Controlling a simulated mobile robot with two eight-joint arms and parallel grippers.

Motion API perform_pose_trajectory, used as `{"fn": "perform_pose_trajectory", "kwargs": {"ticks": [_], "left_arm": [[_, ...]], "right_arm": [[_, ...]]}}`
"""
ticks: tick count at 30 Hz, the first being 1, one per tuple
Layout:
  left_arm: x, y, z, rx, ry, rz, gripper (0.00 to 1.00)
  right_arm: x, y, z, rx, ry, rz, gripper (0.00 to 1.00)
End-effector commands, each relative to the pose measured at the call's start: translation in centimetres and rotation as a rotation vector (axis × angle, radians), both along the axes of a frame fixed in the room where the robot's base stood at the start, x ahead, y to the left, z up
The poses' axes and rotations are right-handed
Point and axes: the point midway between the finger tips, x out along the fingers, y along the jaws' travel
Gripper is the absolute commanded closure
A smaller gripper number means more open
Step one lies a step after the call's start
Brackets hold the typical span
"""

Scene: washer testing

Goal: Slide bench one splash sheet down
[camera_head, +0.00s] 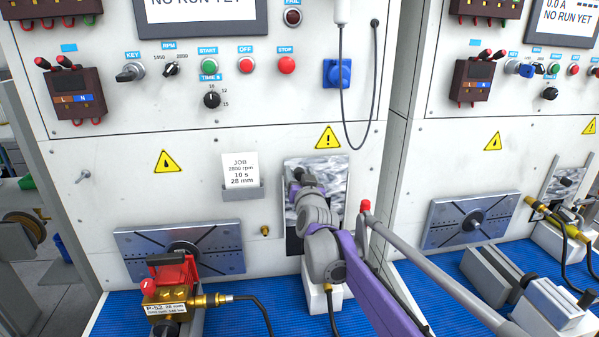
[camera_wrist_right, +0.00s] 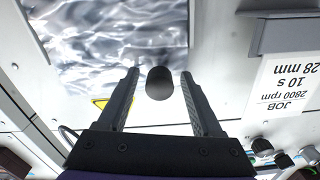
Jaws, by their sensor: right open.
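The splash sheet (camera_head: 333,170) of bench one is a shiny, rippled, see-through panel against the front of the bench, right of the job card. It also fills the upper left of the right wrist view (camera_wrist_right: 110,40). Its dark round knob (camera_wrist_right: 159,84) stands out towards me. My right gripper (camera_head: 297,181) is in front of the sheet. In the wrist view its two fingers (camera_wrist_right: 160,98) are open, one on each side of the knob, with a gap on both sides. The gripper and arm hide the sheet's lower middle in the head view. My left gripper is not in view.
A red-and-brass pump (camera_head: 170,298) with a black hose stands on the blue mat (camera_head: 240,290) at left. A job card (camera_head: 240,172) sits in a holder left of the sheet. A grey rod with a red end (camera_head: 366,206) is beside my right arm. Bench two (camera_head: 480,120) stands at right.

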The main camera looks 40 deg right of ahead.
Motion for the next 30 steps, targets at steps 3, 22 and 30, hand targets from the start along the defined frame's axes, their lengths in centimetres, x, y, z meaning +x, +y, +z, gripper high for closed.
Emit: {"fn": "perform_pose_trajectory", "kwargs": {"ticks": [3,22,30], "left_arm": [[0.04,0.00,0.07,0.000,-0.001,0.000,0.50],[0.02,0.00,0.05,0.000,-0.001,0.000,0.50],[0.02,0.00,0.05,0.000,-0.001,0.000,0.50]], "right_arm": [[0.33,-0.19,-0.05,0.000,0.000,0.000,0.33],[0.32,-0.18,-0.09,0.000,0.001,0.000,1.00],[0.32,-0.17,-0.08,0.000,0.000,0.000,1.00]]}}
